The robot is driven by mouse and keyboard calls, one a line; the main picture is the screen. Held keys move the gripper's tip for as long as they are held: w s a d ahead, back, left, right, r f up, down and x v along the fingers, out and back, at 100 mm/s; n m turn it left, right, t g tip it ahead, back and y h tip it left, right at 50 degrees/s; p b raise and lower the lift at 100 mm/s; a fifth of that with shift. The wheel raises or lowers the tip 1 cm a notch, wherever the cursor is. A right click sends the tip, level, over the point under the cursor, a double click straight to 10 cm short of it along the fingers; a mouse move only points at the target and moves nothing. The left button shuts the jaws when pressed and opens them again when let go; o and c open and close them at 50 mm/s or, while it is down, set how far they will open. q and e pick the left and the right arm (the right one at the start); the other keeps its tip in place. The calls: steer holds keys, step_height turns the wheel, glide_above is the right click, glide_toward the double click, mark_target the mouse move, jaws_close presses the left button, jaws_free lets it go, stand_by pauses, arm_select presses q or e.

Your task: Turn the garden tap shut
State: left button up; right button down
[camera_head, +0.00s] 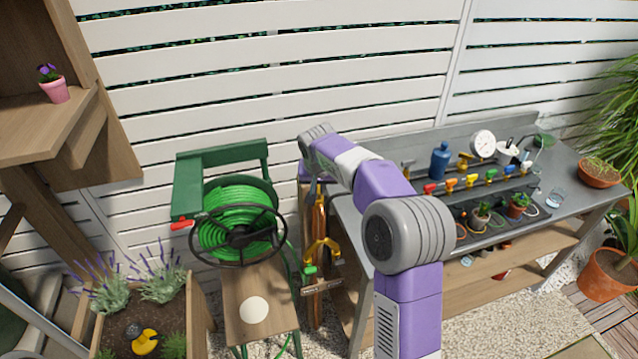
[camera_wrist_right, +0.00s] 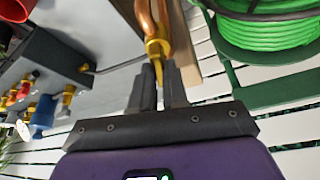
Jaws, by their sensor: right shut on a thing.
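The garden tap (camera_head: 323,248) shows in the head view as a yellow fitting low on a wooden post with copper pipes, left of the potting bench. A green hose connector (camera_head: 309,270) sits at its lower left. My right gripper (camera_head: 313,188) points down at the upper part of the pipes, partly hidden by my wrist. In the right wrist view its dark fingers (camera_wrist_right: 160,72) are shut at a yellow part of the tap (camera_wrist_right: 158,47), in front of the copper pipes (camera_wrist_right: 152,15). The fingertips partly hide that yellow part. My left gripper is not in view.
A green hose reel (camera_head: 240,228) stands left of the post, above a wooden stool (camera_head: 259,283). A white slatted fence (camera_head: 270,60) stands behind.

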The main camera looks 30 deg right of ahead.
steer(key=m, duration=0.1)
steer(key=m+h+p, duration=0.1)
steer(key=m, duration=0.1)
steer(key=shift+w+a+r+m+g+p, duration=0.1)
steer(key=shift+r+m+g+p, duration=0.05)
steer(key=shift+m+g+p, duration=0.2)
steer(key=m+g+h+p, duration=0.1)
steer(key=m+p, duration=0.1)
steer(key=m, duration=0.1)
steer(key=shift+w+m, duration=0.1)
steer(key=shift+m, duration=0.15)
steer(key=m+g+p, duration=0.2)
steer(key=m+p, duration=0.2)
steer(key=shift+w, duration=0.1)
steer(key=shift+m+g+p, duration=0.55)
steer(key=shift+m+p, duration=0.9)
steer(key=shift+m, duration=0.25)
steer(key=c, duration=1.1)
jaws_free()
steer(key=shift+c, duration=0.2)
